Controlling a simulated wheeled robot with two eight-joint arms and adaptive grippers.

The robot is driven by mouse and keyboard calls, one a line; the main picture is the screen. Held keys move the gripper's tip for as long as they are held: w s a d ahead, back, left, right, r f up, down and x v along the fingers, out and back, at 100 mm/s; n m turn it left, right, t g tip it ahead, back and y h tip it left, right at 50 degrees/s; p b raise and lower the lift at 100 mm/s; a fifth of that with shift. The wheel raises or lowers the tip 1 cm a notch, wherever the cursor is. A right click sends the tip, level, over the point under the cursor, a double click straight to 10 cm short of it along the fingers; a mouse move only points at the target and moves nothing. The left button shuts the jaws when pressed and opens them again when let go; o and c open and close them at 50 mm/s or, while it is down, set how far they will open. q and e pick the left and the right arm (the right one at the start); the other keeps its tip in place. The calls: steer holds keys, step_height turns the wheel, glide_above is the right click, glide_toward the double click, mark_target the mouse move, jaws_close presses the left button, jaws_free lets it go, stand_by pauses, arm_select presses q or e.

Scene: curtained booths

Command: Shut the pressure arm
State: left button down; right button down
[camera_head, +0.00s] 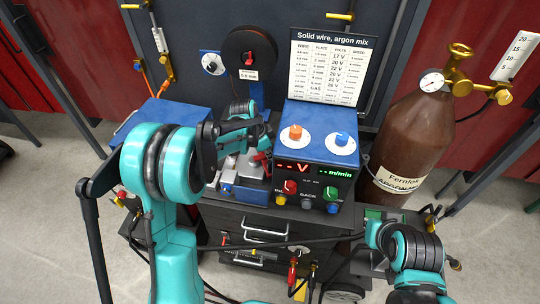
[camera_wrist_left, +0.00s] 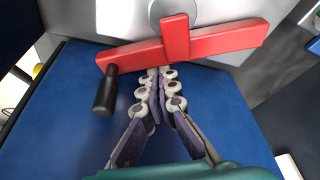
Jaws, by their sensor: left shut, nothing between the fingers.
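A red bar with a black cylindrical handle (camera_wrist_left: 105,90), which looks like the pressure arm (camera_wrist_left: 215,40), crosses the top of the left wrist view. A short red piece stands upright at its middle, before a grey round part. My left gripper (camera_wrist_left: 160,74) is shut and empty, its fingertips just below the bar's middle; I cannot tell whether they touch it. In the head view, a small red part (camera_head: 262,158) shows beside the welder's blue box, and my left arm and wrist hide much of the feeder around it.
The blue control box (camera_head: 318,130) with knobs and displays stands right of the feeder. A wire spool (camera_head: 250,58) is behind it, and a brown gas cylinder (camera_head: 405,140) stands at right. A blue surface (camera_wrist_left: 70,110) lies under the gripper.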

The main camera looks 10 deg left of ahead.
mark_target(265, 163)
stand_by(0.3)
arm_select(q)
steer(key=shift+s+a+m+g+b, duration=0.2)
steer(key=shift+s+a+m, duration=0.25)
steer(key=shift+a+m, duration=0.3)
steer(key=shift+s+a+m+g+b, duration=0.2)
steer(key=shift+s+a+m, duration=0.2)
steer(key=shift+a+m, duration=0.3)
steer(key=shift+s+a, duration=0.35)
steer(key=shift+a, duration=0.55)
steer(key=shift+r, duration=0.1)
